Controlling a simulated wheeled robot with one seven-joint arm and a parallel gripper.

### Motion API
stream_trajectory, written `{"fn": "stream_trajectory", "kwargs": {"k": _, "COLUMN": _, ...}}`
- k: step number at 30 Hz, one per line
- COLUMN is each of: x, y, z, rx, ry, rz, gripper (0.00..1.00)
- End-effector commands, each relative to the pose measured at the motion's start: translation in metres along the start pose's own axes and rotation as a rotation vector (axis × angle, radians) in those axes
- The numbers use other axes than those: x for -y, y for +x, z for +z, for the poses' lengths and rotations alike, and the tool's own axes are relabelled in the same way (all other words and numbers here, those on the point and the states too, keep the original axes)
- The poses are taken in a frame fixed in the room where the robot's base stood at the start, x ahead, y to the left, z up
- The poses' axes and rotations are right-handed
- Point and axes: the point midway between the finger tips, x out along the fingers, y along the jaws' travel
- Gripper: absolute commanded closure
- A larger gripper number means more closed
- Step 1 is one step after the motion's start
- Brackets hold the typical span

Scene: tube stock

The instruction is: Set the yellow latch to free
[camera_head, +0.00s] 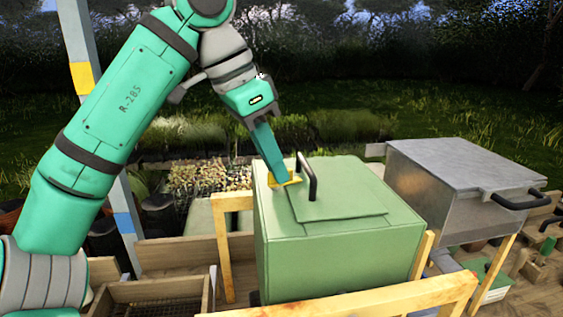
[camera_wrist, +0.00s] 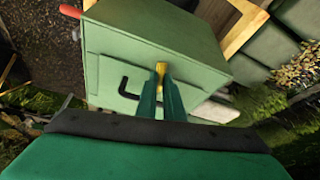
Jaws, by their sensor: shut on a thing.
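The yellow latch (camera_head: 284,180) is on top of the green box (camera_head: 335,255), at the far left of its lid panel. My gripper (camera_head: 280,178) reaches down to it from above and is shut on it. In the wrist view the latch (camera_wrist: 161,68) shows between the two fingertips (camera_wrist: 161,80). A black handle (camera_head: 308,180) stands on the lid panel just right of the fingers; it also shows in the wrist view (camera_wrist: 127,88). The fingers hide part of the latch, and I cannot tell its setting.
A grey metal box (camera_head: 440,195) with a black handle stands to the right. A wooden frame (camera_head: 350,300) surrounds the green box. Wooden trays (camera_head: 150,300) lie at the lower left. A red part (camera_wrist: 70,11) sticks out at the box's far side. Air above the lid is free.

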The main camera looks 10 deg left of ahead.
Motion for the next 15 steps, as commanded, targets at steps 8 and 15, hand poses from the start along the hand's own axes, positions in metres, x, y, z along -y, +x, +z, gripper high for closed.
{"fn": "stream_trajectory", "kwargs": {"k": 8, "x": 0.0033, "y": -0.0008, "z": 0.0009, "rx": -0.004, "ry": -0.25, "rz": -0.107, "gripper": 1.0}}
{"fn": "stream_trajectory", "kwargs": {"k": 15, "x": 0.0033, "y": -0.001, "z": 0.0004, "rx": -0.004, "ry": -0.461, "rz": -0.195, "gripper": 1.0}}
